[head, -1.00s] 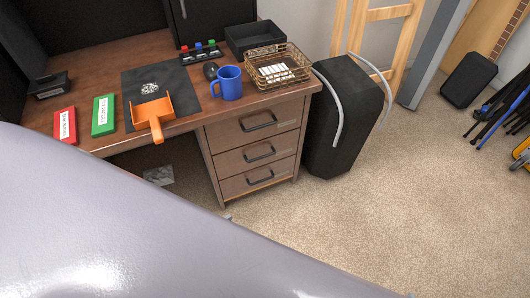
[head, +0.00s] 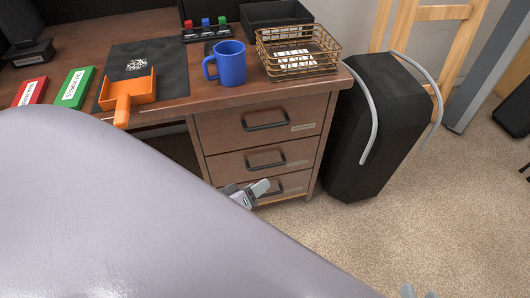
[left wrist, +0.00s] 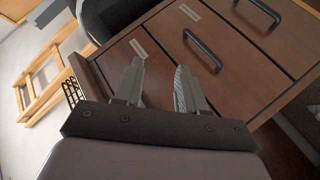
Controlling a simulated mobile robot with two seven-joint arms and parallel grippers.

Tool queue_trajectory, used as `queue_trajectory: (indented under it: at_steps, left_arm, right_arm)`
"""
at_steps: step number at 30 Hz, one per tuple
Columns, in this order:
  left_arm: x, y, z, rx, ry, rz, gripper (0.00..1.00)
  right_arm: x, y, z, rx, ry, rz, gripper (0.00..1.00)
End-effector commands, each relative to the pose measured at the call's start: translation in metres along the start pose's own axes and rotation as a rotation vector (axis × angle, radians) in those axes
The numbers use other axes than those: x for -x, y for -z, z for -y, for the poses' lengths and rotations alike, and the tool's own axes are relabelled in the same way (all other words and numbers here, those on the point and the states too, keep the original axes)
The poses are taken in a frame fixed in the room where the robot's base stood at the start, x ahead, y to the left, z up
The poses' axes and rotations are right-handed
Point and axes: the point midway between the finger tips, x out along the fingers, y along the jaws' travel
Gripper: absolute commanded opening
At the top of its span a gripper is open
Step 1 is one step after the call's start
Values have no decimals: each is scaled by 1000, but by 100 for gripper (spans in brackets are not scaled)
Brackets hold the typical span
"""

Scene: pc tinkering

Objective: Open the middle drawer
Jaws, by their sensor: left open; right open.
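In the head view the desk's drawer unit has three drawers, all shut. The middle drawer (head: 230,164) has a dark bar handle (head: 266,164), in plain sight. My left gripper (head: 264,187) is open and empty, overlapping the bottom drawer in the picture and apart from the middle handle. In the left wrist view its two fingers (left wrist: 158,68) are spread toward the tilted drawer fronts. My right gripper (head: 415,292) barely shows at the bottom edge.
On the desk (head: 215,95) stand a blue mug (head: 230,65), a wire basket (head: 297,52) and an orange dustpan (head: 128,92). A dark bin-like box (head: 370,125) with grey strips stands close right of the drawers. The carpet (head: 430,215) in front is free.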

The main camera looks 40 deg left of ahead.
Motion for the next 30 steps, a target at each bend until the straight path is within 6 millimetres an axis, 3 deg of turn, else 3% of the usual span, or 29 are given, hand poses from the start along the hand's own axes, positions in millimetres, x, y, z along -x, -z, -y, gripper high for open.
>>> queue_trajectory:
  at_steps: [1,3,15,21,30]
  left_arm:
    - [-18,-9,22,66,-10,-22,40]
    - [-33,-10,36,169,-26,-49,40]
    - [-105,-8,104,714,-157,-162,40]
    - [-118,-4,117,853,-200,-180,40]
    - [-143,3,116,881,-211,-183,40]
  right_arm:
    - [-13,-18,0,-3,13,-14,43]
    - [-21,-26,3,-11,34,-28,43]
    - [-55,-62,22,-43,144,-101,43]
    - [-59,-67,28,-51,173,-117,43]
    - [-57,-70,23,-8,153,-150,43]
